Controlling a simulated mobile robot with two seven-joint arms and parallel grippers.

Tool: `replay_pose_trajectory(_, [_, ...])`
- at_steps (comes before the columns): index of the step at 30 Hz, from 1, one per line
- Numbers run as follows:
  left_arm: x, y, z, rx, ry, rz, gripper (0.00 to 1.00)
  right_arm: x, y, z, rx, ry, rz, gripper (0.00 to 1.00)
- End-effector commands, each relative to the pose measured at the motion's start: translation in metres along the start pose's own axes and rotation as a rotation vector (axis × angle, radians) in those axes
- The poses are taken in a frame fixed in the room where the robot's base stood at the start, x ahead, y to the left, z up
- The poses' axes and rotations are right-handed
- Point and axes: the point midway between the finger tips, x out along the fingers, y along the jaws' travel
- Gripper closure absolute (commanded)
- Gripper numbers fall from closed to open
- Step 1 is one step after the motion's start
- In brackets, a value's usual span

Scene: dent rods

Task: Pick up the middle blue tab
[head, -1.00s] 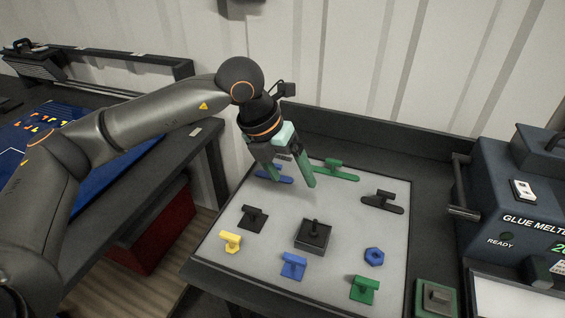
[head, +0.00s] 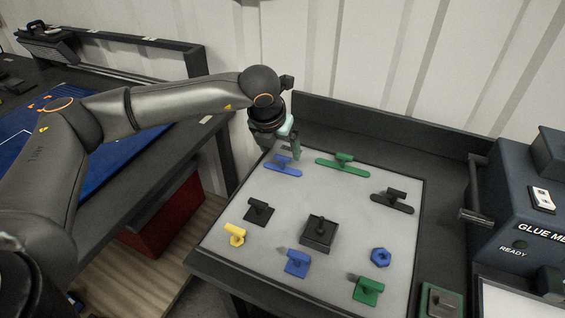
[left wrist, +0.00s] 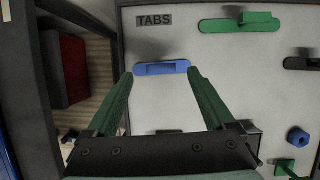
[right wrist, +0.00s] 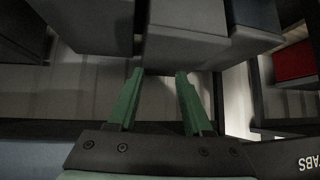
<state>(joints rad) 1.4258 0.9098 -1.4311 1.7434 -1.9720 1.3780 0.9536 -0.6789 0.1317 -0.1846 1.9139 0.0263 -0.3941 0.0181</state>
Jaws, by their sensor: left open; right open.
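A blue tab (head: 283,168) with a long flat base and raised grip lies at the far left of the grey board. It also shows in the left wrist view (left wrist: 161,68), below the TABS label. My left gripper (head: 287,150) is open and empty close to this tab. In the left wrist view its fingertips (left wrist: 160,73) lie on either side of the tab's ends; the height between them is unclear. A second blue piece (head: 297,263) with a squarer base lies at the board's front. My right gripper (right wrist: 160,73) is open and empty, away from the board.
The board (head: 270,210) also holds a green tab (head: 343,166), a black tab (head: 392,201), a black block with a post (head: 320,232), a yellow piece (head: 235,235), a blue nut (head: 380,257) and a green piece (head: 367,290). A glue machine (head: 520,200) stands at the right.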

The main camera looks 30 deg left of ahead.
Motion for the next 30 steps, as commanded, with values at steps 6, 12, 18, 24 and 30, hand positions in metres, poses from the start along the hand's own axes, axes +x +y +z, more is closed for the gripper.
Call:
replay_pose_trajectory(6, [0.027, -0.001, -0.001, 0.0, 0.002, 0.0, 0.12, -0.004, 0.0, -0.004, 0.0, 0.0, 0.0, 0.5])
replay_pose_trajectory(12, [0.03, -0.001, 0.0, 0.0, -0.001, -0.001, 0.12, -0.003, 0.0, -0.003, 0.0, -0.001, 0.001, 0.5])
replay_pose_trajectory(18, [0.03, -0.001, 0.0, 0.001, 0.0, -0.001, 0.27, -0.003, 0.0, -0.003, 0.001, -0.001, 0.001, 0.5])
replay_pose_trajectory(24, [0.029, -0.001, 0.0, 0.0, 0.0, -0.001, 0.5, -0.003, 0.0, -0.003, 0.001, -0.001, 0.001, 0.5])
replay_pose_trajectory(30, [0.029, -0.001, 0.0, 0.0, 0.0, -0.001, 0.72, -0.003, 0.0, -0.003, 0.001, -0.001, 0.001, 0.5])
